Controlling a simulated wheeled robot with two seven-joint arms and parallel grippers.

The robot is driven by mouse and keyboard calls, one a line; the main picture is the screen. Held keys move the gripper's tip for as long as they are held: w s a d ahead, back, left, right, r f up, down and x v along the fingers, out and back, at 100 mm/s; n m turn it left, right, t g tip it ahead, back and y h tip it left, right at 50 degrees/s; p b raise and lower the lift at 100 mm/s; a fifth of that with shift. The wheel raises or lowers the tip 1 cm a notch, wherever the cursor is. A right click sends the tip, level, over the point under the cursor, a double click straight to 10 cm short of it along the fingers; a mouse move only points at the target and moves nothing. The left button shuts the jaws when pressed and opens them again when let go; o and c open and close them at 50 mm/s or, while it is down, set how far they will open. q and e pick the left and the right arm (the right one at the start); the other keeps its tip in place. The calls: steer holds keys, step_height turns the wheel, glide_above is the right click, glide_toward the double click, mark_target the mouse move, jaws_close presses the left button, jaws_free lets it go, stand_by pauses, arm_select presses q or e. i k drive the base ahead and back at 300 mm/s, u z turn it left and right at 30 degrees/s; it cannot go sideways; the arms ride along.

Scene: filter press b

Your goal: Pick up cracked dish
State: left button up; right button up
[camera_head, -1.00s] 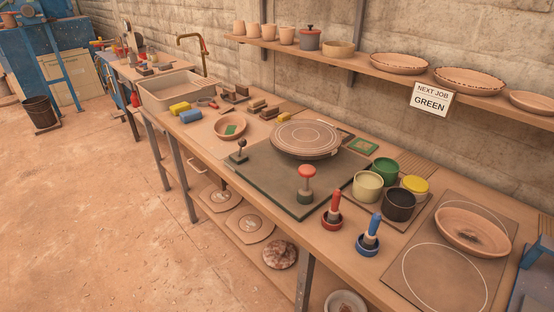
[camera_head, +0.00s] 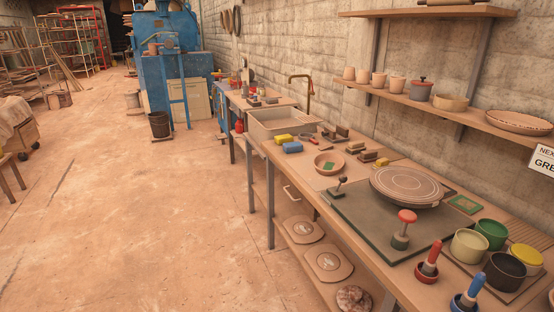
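No dish with a visible crack shows in the head view now. A small terracotta bowl (camera_head: 328,163) with a green piece in it sits on the workbench (camera_head: 300,177), left of the round wheel head (camera_head: 412,186). A wide terracotta dish (camera_head: 518,122) stands on the wall shelf at the right. The dish with a dark mark that lay at the bench's right end is outside the picture. Neither of my grippers is in view.
The bench runs along the wall, with a sink (camera_head: 284,122) toward its far end. Coloured pots, such as a green one (camera_head: 491,233), crowd its near right. A bin (camera_head: 159,124) stands by a blue machine (camera_head: 166,50). The floor at left is open.

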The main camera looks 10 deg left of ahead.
mark_target(327, 164)
steer(key=u, duration=1.05)
steer(key=i, duration=2.9)
steer(key=z, duration=1.15)
